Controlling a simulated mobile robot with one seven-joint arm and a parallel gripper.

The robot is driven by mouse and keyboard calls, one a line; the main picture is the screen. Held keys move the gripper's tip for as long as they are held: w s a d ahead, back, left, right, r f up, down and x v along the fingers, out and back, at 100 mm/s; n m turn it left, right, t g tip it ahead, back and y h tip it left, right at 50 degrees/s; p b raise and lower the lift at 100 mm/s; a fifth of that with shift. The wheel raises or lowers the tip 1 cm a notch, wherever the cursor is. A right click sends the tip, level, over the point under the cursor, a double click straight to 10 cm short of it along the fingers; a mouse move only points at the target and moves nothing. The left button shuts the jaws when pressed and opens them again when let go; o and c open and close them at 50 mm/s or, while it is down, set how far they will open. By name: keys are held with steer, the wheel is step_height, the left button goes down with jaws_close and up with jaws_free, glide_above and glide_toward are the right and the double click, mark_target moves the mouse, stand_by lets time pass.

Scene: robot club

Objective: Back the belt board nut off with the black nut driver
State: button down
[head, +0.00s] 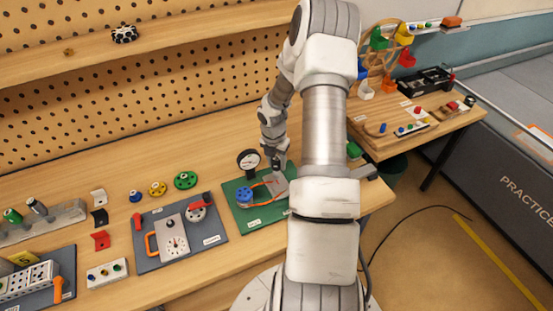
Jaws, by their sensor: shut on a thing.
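The green belt board (243,214) lies on the bench, left of my arm's column. It carries a blue pulley (244,195), an orange belt (266,183), a grey plate (279,186) and a round dial gauge (249,160). My gripper (279,166) points down over the board's back right part, just above the grey plate. It is shut on a small dark thing, which looks like the black nut driver but is mostly hidden by the gripper. The nut is too small or hidden to make out. I cannot tell whether the driver touches it.
A grey board (152,262) with a dial and orange handle lies to the left. A rack (62,217) at far left holds green- and grey-topped tools. Green (186,180) and yellow (158,188) wheels lie behind. The pegboard (130,110) stands close behind the bench.

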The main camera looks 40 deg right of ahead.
steer(key=shift+s+r+n+p, duration=0.1)
steer(key=shift+n+p, duration=1.75)
steer(key=shift+n, duration=0.55)
steer(key=shift+n+t, duration=0.3)
steer(key=shift+n, duration=0.2)
steer(key=shift+n+y, duration=0.3)
steer(key=shift+n, duration=0.5)
steer(key=shift+c, duration=2)
jaws_free()
